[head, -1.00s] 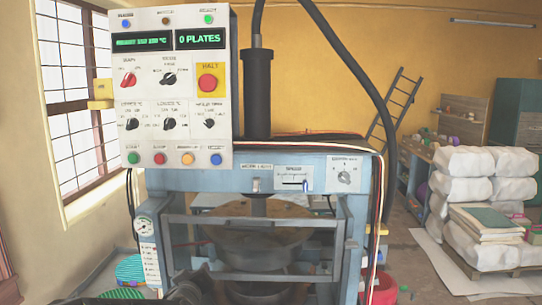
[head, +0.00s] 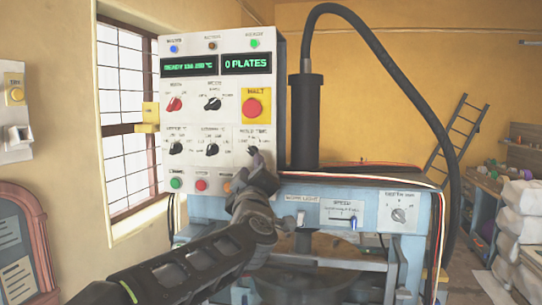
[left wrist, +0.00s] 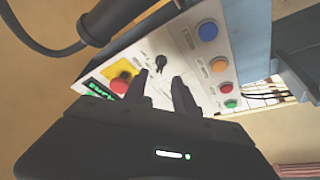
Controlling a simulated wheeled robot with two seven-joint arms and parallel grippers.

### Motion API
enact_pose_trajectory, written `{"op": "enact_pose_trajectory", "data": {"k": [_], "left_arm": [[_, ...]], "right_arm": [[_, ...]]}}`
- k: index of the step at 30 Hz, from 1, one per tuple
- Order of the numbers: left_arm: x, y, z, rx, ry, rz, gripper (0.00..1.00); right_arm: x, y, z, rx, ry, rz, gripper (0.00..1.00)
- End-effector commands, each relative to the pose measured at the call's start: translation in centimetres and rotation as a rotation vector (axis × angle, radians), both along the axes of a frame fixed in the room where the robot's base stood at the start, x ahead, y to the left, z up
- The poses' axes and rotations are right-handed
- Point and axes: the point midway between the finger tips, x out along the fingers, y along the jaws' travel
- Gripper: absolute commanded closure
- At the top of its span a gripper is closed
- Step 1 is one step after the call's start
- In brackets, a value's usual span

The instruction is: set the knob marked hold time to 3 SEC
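The white control panel (head: 218,105) stands above the blue press frame. Its knob marked hold time (head: 252,150) is at the lower right, below the red halt button, and my left gripper (head: 255,164) partly hides it. In the left wrist view the dark hold time knob (left wrist: 161,64) lies just ahead of the gap between the fingertips of my left gripper (left wrist: 160,79). These fingers are apart and empty. I cannot read the knob's setting or its scale. My right gripper is not in view.
The halt button (head: 252,108) sits directly above the knob, also close by in the left wrist view (left wrist: 121,82). Coloured push buttons (head: 201,185) line the panel's bottom edge. A black column (head: 305,120) stands right of the panel. The press frame (head: 370,218) lies below.

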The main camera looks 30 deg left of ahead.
Motion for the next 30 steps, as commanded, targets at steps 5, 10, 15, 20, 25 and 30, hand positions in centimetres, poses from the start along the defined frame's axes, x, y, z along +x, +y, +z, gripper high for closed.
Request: {"op": "enact_pose_trajectory", "data": {"k": [5,10,15,20,25,30], "left_arm": [[0.0,0.0,0.0,0.001,0.001,0.000,0.66],[0.4,0.2,0.1,0.000,0.003,-0.002,0.66],[1.9,1.2,0.8,0.000,0.004,-0.002,0.66],[3.9,2.7,1.5,-0.001,0.005,-0.001,0.66],[5.7,3.9,2.0,0.001,0.004,-0.002,0.66],[6.2,4.3,2.0,0.001,0.003,-0.002,0.66]], "right_arm": [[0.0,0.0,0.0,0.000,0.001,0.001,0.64],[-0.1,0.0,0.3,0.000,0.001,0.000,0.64],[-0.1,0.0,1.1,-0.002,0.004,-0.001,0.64],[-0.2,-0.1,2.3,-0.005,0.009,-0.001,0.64],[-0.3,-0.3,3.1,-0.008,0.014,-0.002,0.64],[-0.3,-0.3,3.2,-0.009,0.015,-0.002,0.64]]}}
